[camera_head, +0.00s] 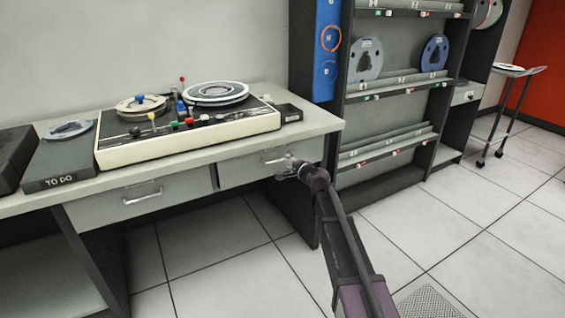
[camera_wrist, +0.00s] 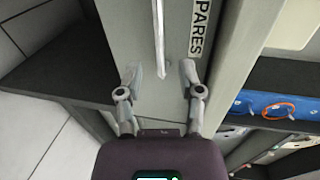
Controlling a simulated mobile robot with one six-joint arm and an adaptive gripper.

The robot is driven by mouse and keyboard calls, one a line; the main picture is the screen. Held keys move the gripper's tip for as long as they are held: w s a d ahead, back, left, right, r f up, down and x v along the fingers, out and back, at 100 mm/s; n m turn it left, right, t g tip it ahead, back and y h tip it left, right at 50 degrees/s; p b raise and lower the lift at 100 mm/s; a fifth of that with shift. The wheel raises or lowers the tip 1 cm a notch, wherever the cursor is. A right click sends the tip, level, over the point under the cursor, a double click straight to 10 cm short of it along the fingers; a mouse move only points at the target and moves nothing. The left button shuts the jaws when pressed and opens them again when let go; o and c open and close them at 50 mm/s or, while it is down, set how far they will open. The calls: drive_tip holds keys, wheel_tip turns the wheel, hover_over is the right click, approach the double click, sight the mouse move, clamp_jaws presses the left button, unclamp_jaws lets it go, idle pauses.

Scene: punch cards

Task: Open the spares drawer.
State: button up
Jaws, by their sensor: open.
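The spares drawer (camera_head: 240,170) is the right-hand grey drawer under the desk top, and its front looks closed. In the wrist view its grey front (camera_wrist: 125,35) fills the upper middle, with a white label (camera_wrist: 202,25) reading "PARES", the first letter cut off. Its silver bar handle (camera_wrist: 159,40) runs down from the top edge and ends between my fingers. My gripper (camera_wrist: 160,72) is open, one finger on each side of the handle's end, with no clear grip on it. In the head view my gripper (camera_head: 286,167) is at the handle and partly hides it.
A left drawer (camera_head: 140,195) with its own handle is beside it. A tape machine (camera_head: 190,135) and a "TO DO" tray (camera_head: 58,170) stand on the desk (camera_head: 310,122). A reel rack (camera_head: 395,110) stands to the right. The tiled floor in front is clear.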

sight(283, 159)
drive_tip(key=shift+b+x, duration=0.45)
drive_tip(key=shift+x, duration=2.15)
clamp_jaws()
